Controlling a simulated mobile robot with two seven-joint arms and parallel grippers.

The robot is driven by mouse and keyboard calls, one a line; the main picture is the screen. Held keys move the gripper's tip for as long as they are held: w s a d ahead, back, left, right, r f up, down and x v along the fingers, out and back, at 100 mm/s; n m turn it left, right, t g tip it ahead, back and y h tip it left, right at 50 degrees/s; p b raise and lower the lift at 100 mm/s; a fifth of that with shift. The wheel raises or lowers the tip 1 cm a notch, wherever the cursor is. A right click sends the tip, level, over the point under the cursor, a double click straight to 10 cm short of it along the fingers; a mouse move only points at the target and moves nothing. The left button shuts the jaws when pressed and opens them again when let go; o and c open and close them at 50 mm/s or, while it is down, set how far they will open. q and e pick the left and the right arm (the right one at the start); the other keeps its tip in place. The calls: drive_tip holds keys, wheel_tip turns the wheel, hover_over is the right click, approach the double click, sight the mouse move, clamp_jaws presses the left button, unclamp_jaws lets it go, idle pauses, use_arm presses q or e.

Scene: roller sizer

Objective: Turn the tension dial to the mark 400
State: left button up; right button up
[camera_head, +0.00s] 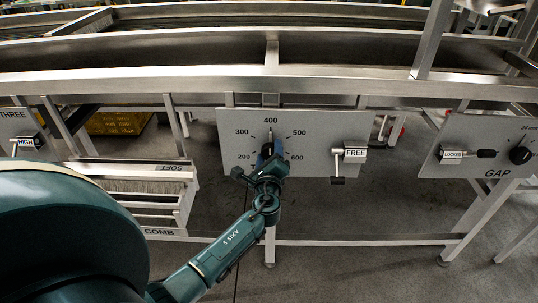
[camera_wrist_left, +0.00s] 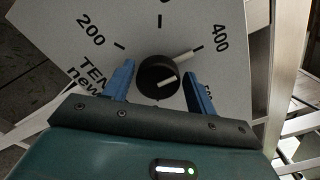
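The tension dial is a round black knob (camera_wrist_left: 158,77) on a grey panel (camera_head: 340,125) marked 200 to 600. Its pale pointer (camera_wrist_left: 189,54) is directed at the mark 400 (camera_wrist_left: 220,38) in the left wrist view. In the head view the pointer (camera_head: 270,135) stands upright below the 400 label (camera_head: 271,121). My left gripper (camera_head: 267,153) is at the dial and covers most of it there. In the left wrist view its blue fingers (camera_wrist_left: 160,80) stand on either side of the knob, apart, with narrow gaps visible. My right gripper is not in view.
A lever labelled FREE (camera_head: 354,154) is on the same panel, right of the dial. A GAP panel (camera_head: 490,145) with a LOCKED lever stands further right. A COMB unit (camera_head: 150,190) is at the left. Metal rails run above the panel.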

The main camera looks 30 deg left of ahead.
use_arm(q)
drive_tip(key=shift+o, duration=1)
drive_tip(key=v, duration=1.3)
drive_tip(key=shift+s, duration=0.1)
